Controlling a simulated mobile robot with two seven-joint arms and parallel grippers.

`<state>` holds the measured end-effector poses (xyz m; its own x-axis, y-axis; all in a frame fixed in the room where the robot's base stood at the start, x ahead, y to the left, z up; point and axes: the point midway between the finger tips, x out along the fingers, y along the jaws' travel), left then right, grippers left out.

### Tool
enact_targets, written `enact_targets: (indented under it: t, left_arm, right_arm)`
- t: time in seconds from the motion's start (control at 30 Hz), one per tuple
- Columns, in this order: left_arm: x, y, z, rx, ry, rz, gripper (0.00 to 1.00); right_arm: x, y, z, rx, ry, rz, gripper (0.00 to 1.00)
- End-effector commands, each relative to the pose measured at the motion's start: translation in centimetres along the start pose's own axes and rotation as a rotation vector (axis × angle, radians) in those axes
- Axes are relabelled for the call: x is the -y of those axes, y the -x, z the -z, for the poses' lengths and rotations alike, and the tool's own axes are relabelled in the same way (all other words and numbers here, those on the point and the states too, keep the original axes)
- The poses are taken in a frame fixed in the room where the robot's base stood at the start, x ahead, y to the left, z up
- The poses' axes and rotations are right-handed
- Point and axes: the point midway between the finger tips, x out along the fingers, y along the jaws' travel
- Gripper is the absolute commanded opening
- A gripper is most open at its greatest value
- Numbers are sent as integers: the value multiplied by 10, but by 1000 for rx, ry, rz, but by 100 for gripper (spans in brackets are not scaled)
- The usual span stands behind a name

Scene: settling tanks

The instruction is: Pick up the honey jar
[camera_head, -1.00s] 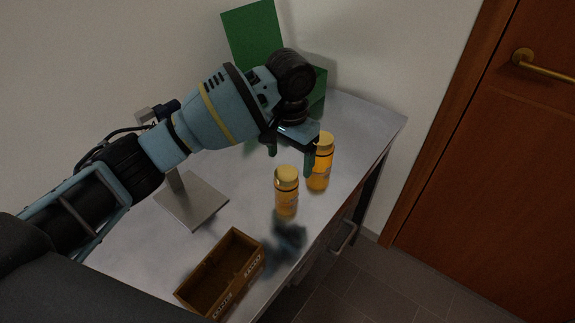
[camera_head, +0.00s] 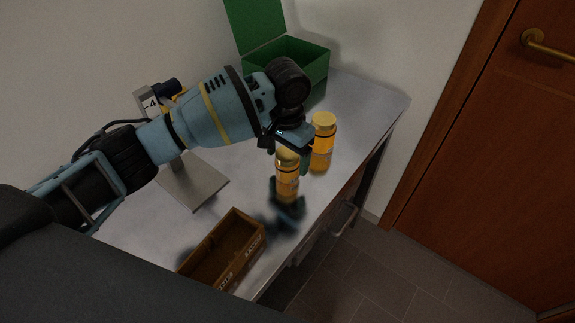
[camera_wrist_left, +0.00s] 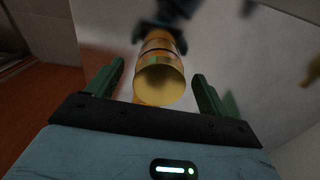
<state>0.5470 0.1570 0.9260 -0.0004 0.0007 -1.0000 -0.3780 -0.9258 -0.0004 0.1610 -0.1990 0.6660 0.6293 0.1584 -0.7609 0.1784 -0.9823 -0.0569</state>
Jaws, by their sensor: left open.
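Two amber jars with yellow lids stand upright on the grey table. The nearer honey jar (camera_head: 287,186) is below my left gripper (camera_head: 290,160); the other jar (camera_head: 323,146) stands just behind it to the right. In the left wrist view the jar (camera_wrist_left: 160,78) shows lid-first between the two green fingers of my left gripper (camera_wrist_left: 160,88). The fingers are apart, with a gap on each side of the lid. Whether the fingertips reach down beside the jar is hard to tell. My right gripper is not in view.
A wooden box (camera_head: 258,247) lies at the table's near edge. An open green box (camera_head: 318,62) stands at the back. A stand with a flat grey base (camera_head: 200,184) is left of the jars. The table (camera_head: 362,100) is clear at the back right.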

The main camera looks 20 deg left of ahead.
Motion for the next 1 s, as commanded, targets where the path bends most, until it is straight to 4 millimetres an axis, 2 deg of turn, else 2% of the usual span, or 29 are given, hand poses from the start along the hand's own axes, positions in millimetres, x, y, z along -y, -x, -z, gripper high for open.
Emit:
enact_targets:
  t: [0.13,0.4,0.83,1.0]
  left_arm:
    - [0,-14,0,0,-1,0,80]
    - [0,-16,0,-1,-1,0,80]
    - [0,-16,0,-2,0,0,24]
    - [0,-15,1,-3,-1,0,24]
  right_arm:
    - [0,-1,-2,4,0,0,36]
    - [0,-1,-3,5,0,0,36]
    - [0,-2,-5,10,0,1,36]
    - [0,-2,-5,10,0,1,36]
